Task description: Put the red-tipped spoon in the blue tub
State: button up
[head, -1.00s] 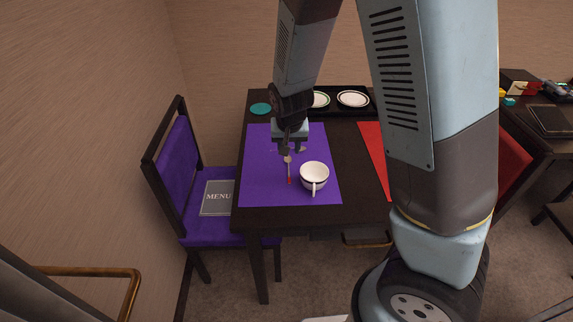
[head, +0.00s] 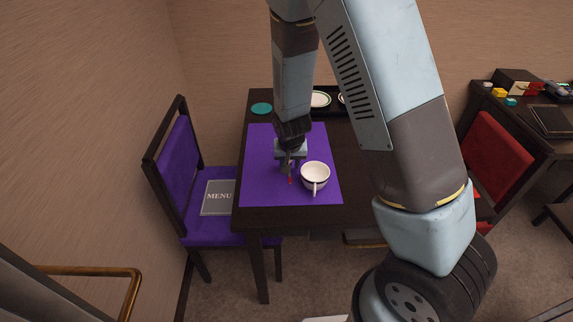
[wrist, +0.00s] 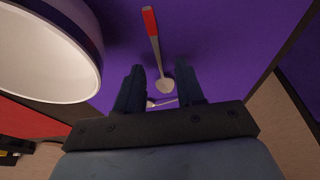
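The red-tipped spoon (wrist: 155,45) lies on the purple placemat (head: 262,185). In the wrist view its red end points up the picture and its bowl is between my fingertips. In the head view only its red tip (head: 290,180) shows clearly, just below my gripper (head: 288,170). My gripper is open, with its two fingers (wrist: 160,85) apart on either side of the spoon's bowl end. I cannot tell its exact height above the spoon. I see no blue tub in either view.
A white cup (head: 316,177) stands right of the spoon, close to my gripper; it is large in the wrist view (wrist: 40,55). Another small utensil (wrist: 162,103) lies beyond the bowl. A teal disc (head: 261,108) lies at the back left. A purple chair (head: 178,165) holds a menu (head: 218,197).

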jog(key=shift+w+f, duration=0.2)
jog(key=shift+f, duration=0.3)
grip_shut()
